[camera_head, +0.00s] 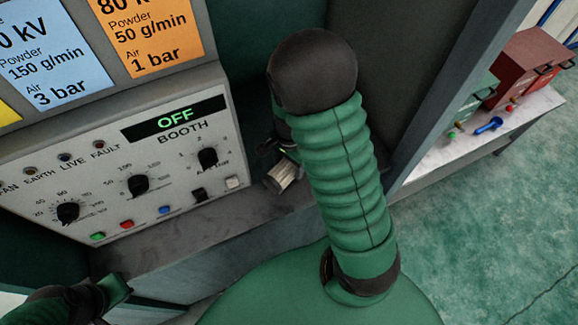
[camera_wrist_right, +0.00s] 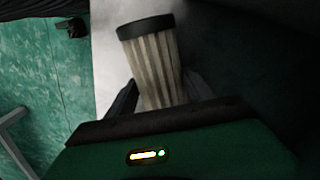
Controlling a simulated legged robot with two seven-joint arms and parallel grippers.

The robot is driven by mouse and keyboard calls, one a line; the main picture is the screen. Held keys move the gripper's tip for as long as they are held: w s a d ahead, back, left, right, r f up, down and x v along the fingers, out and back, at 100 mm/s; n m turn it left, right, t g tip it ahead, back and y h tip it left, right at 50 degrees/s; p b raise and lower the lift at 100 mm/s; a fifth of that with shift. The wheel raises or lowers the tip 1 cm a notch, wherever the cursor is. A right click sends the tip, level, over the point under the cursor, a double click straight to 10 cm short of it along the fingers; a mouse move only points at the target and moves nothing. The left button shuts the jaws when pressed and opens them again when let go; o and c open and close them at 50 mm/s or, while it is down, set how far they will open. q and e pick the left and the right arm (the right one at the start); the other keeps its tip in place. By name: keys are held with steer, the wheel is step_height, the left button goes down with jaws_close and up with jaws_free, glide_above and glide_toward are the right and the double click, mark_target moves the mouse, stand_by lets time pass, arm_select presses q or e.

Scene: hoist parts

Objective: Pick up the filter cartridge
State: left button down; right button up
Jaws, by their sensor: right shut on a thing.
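The filter cartridge (camera_wrist_right: 153,62) is a pale pleated cylinder with a black end cap. In the right wrist view it stands out, slightly tilted, between the fingers of my right gripper (camera_wrist_right: 160,98), which is shut on it. In the head view the cartridge (camera_head: 281,177) shows small beside my right forearm, near the grey ledge; most of my right gripper (camera_head: 285,152) is hidden behind the arm. I cannot tell whether the cartridge touches the ledge. My left gripper (camera_head: 117,291) shows only partly at the lower left, and its jaws cannot be made out.
A booth control panel (camera_head: 130,165) with knobs and coloured buttons stands at the left, its display reading OFF. A grey ledge (camera_head: 170,245) runs below it. A grey upright (camera_head: 455,85) stands at the right. Beyond it, red (camera_head: 525,65) and green boxes sit on a pale bench.

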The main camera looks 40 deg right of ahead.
steer(key=shift+c, duration=0.9)
